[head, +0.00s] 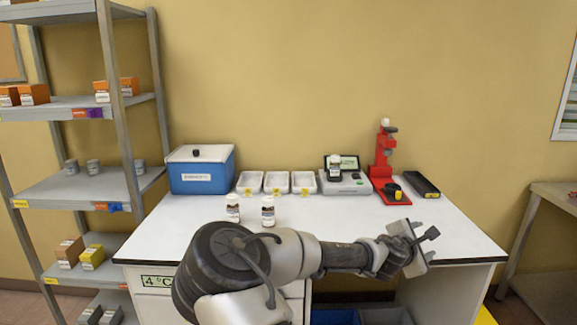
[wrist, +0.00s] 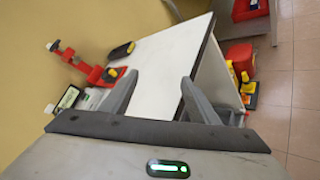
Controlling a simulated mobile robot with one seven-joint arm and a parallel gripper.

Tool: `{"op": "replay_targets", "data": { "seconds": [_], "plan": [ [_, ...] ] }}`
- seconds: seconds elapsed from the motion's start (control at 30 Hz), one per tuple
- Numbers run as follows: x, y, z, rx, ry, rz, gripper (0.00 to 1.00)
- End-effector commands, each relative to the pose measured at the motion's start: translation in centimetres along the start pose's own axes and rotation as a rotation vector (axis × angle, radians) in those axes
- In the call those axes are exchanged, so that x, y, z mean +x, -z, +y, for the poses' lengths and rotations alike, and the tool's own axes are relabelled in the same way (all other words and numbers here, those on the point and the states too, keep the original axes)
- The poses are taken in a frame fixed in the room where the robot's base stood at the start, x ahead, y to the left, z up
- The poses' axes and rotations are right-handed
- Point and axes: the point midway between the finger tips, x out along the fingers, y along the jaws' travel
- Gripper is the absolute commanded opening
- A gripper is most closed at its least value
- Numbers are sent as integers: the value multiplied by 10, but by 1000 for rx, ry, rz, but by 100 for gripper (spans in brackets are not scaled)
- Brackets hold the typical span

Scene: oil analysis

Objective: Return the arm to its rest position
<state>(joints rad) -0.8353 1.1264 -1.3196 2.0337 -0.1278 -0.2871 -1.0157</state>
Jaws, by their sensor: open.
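My arm reaches from the lower middle of the head view to the right, across the front of the white bench (head: 450,232). My gripper (head: 430,238) is over the bench's right front part in the head view. In the wrist view the two fingers of my gripper (wrist: 158,97) stand well apart, with only the white bench top (wrist: 165,60) and its edge showing between them. The gripper is open and empty, and touches no object that I can see.
Two small bottles (head: 233,208) (head: 268,210) stand near my arm. Behind are a blue cooler box (head: 202,172), three white trays (head: 276,182), a scale (head: 345,185) bearing a bottle, a red stand (head: 384,165) and a black case (head: 422,184). Shelves (head: 85,190) stand left.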

Motion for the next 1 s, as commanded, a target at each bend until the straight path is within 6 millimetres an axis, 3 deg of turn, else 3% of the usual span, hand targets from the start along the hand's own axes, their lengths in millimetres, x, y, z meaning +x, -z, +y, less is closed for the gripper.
{"op": "replay_targets", "data": {
  "seconds": [0.03,0.1,0.2,0.3,0.43,0.57,0.8,1.0],
  "plan": [
    [3,-2,-36,145,97,16,55],
    [-3,1,-77,327,227,35,55],
    [-23,15,-120,567,398,69,55],
    [-53,33,-144,783,554,111,55],
    [-103,53,-150,1024,729,174,55],
    [-161,60,-139,1214,868,242,55],
    [-272,41,-118,1440,1010,334,55],
    [-332,22,-121,1523,1027,340,55]
  ]
}}
